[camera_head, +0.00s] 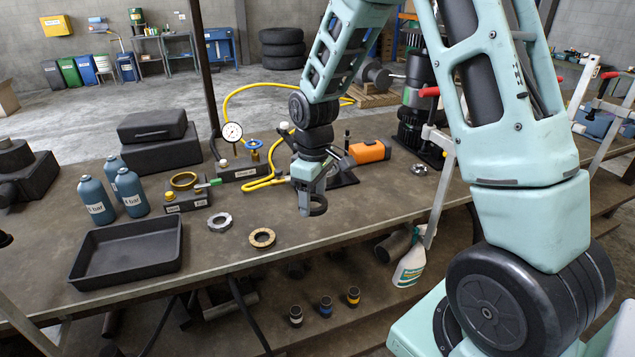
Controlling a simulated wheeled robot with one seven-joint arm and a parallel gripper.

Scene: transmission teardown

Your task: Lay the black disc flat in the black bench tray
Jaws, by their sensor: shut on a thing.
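The black disc (319,207) is held by my gripper (306,198) above the front part of the bench, right of the picture's middle-left. It looks like a dark ring, and the fingers hide part of it. My gripper points down and is shut on it. I cannot tell the disc's exact tilt. The black bench tray (128,252) sits at the bench's front left, well to the left of my gripper. It is shallow, rectangular and empty.
Between tray and gripper lie a grey hex nut (220,222) and a brown ring (262,238). Behind them stand blue bottles (131,192), a brass ring fixture (184,182), a dial gauge (232,133) and a yellow hose (268,184). The bench's front edge (215,277) runs below the tray.

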